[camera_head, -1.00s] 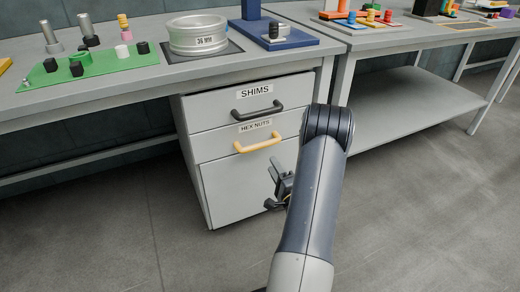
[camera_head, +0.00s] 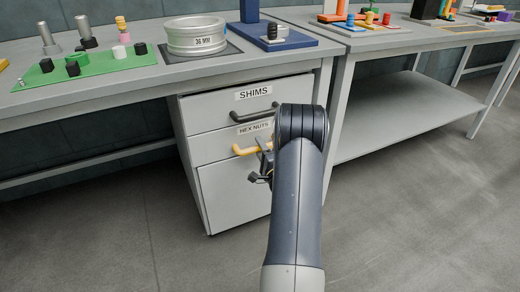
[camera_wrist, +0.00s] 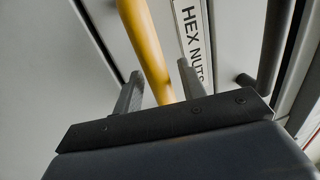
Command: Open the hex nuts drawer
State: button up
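The hex nuts drawer (camera_head: 212,149) is the middle front of the grey cabinet and looks closed. Its label (camera_head: 254,128) is partly behind my arm in the head view and is large in the wrist view (camera_wrist: 191,35). Its yellow handle (camera_head: 241,151) is partly covered by my gripper (camera_head: 262,161). In the wrist view, the yellow handle (camera_wrist: 145,45) runs between the two fingers of my gripper (camera_wrist: 160,85), with a gap on each side. The gripper is open, and its fingertips are at the handle.
The shims drawer (camera_head: 215,108), with a black handle (camera_head: 240,113), is just above. The workbench top (camera_head: 120,90) overhangs the cabinet and carries a wheel rim (camera_head: 196,38) and a green board (camera_head: 85,66). The floor in front (camera_head: 150,245) is clear.

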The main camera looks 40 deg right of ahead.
jog(key=shift+c, duration=0.2)
grip_shut()
dwell(0.3)
